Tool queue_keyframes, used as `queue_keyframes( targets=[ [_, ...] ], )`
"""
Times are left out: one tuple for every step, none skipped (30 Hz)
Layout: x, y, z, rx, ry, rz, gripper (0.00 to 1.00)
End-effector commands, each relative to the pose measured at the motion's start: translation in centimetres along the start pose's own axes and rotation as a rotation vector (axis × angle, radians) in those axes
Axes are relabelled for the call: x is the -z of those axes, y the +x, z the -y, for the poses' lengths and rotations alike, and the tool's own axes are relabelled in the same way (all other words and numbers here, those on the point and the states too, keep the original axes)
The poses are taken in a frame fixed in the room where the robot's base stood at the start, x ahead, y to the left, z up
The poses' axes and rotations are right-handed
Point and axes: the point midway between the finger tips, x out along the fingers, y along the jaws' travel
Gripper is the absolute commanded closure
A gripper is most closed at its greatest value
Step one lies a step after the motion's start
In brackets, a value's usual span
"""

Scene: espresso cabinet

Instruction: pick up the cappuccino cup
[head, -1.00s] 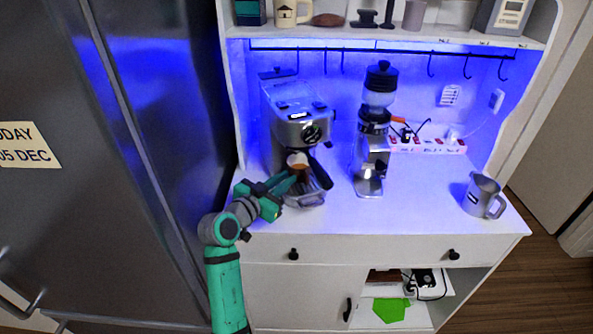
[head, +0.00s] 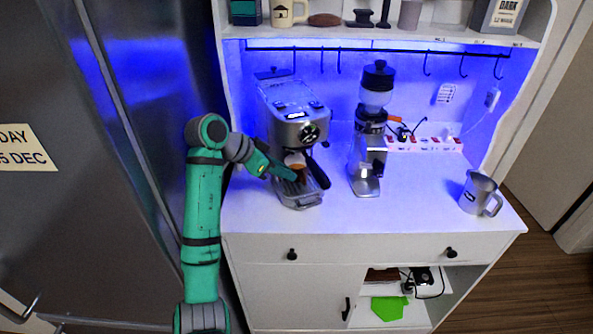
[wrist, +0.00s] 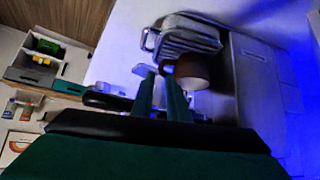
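In the wrist view the cup (wrist: 192,72) shows just beyond and right of my fingertips, partly covered by the right finger. My gripper (head: 287,172) reaches in from the left, low beside the cup. In the wrist view its two green fingers (wrist: 161,85) stand apart with a narrow gap, and I see no cup between them. Whether a finger touches the cup I cannot tell.
The portafilter handle (head: 318,173) juts out just right of the cup. A grinder (head: 368,150) stands farther right, and a metal pitcher (head: 480,194) is at the counter's right end. A tall fridge (head: 90,150) is close on the left. The front counter is clear.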

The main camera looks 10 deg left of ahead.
Motion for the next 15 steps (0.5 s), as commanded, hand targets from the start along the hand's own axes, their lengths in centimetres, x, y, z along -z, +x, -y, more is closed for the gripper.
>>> queue_keyframes(
  targets=[
    [0.0, 0.8, 0.0, -0.002, -0.001, 0.001, 0.86],
    [-0.1, 1.2, -0.1, -0.002, -0.001, 0.001, 0.86],
    [-0.1, 1.8, -0.1, -0.002, -0.001, 0.001, 0.86],
    [-0.1, 2.3, -0.1, -0.002, -0.001, 0.001, 0.86],
    [-0.1, 2.7, 0.0, -0.002, -0.002, 0.0, 0.86],
    [-0.1, 3.3, 0.0, -0.002, -0.002, 0.0, 0.86],
    [-0.1, 3.7, 0.0, -0.002, -0.001, -0.001, 0.86],
    [-0.1, 4.0, 0.0, -0.001, -0.001, -0.001, 0.86],
    [-0.1, 4.3, 0.0, 0.0, 0.0, 0.0, 0.86],
    [-0.1, 4.5, 0.0, 0.0, 0.0, 0.0, 0.86],
    [-0.1, 4.7, 0.0, 0.0, 0.0, 0.0, 0.86],
    [-0.1, 5.0, 0.0, 0.0, 0.0, 0.0, 0.86],
    [-0.1, 5.3, 0.1, 0.0, 0.0, 0.0, 0.86],
    [-0.1, 5.7, 0.1, 0.0, 0.0, -0.001, 0.86],
    [-0.1, 6.2, 0.1, -0.001, -0.001, 0.0, 0.86]
  ],
)
